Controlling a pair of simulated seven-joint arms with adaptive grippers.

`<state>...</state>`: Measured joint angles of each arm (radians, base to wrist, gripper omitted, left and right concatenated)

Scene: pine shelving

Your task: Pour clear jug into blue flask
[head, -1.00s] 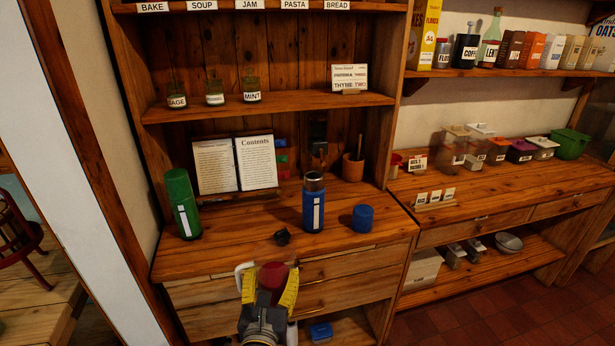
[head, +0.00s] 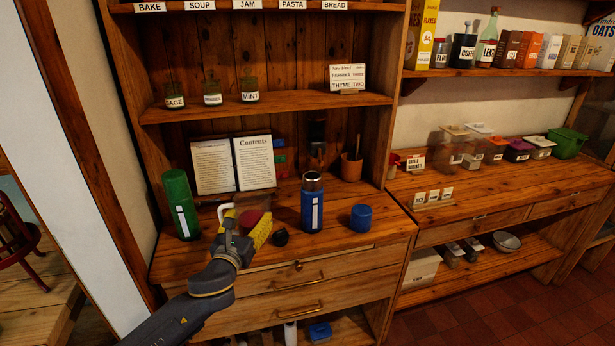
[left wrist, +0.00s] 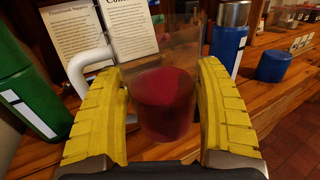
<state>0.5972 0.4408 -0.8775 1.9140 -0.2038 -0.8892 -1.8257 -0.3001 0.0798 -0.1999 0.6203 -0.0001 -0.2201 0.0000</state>
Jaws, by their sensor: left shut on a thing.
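My left gripper (head: 243,228) has yellow fingers and is shut on the clear jug, which holds a dark red content. The clear jug (left wrist: 164,100) shows upright between the fingers in the left wrist view, its white handle at the left. In the head view the jug is partly hidden by the gripper, above the front of the counter. The blue flask (head: 312,205) stands upright and open on the counter, to the right of the jug and apart from it. It also shows in the left wrist view (left wrist: 228,45). My right gripper is in neither view.
A green flask (head: 181,204) stands left of the jug. An open book (head: 234,163) stands behind. A shelf (head: 270,106) overhangs the counter.

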